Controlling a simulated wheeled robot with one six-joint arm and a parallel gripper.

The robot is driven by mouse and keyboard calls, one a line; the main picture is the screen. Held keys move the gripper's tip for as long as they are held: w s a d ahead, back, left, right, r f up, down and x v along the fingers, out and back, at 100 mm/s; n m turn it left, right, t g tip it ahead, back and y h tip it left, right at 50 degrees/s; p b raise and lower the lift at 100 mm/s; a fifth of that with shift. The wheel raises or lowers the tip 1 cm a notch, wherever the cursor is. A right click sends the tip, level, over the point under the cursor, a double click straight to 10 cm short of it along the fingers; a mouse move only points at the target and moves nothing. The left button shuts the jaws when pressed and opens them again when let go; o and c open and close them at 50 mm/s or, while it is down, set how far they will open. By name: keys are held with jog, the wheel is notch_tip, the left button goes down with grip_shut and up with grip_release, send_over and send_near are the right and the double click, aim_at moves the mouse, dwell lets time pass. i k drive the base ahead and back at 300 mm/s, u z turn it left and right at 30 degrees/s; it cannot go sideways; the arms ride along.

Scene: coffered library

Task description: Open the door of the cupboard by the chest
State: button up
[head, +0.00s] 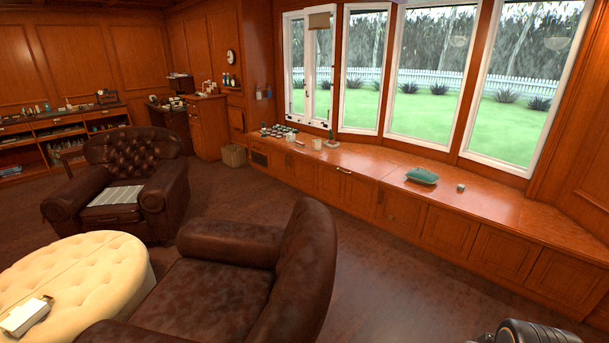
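A wooden chest (207,126) with drawers stands in the far corner, left of the windows. A long low row of built-in wooden cupboards (436,228) runs below the windows, and its panelled doors look shut. A small metal handle shows on one panel (335,182) near the middle of the row. I cannot tell for sure which door is the cupboard by the chest.
Two brown leather armchairs (130,165) (225,291) and a cream tufted ottoman (95,268) fill the left and front. A wicker basket (233,155) stands by the chest. A teal cushion (422,176) lies on the cupboard top. Open floor (375,275) lies between the near armchair and the cupboards.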

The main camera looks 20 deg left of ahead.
aim_at(303, 171)
jog(key=u, duration=0.15)
jog(key=i, duration=3.15)
jog(key=u, duration=0.75)
jog(key=i, duration=2.9)
jog(key=u, duration=1.15)
jog(key=i, duration=2.05)
jog(key=u, duration=0.4)
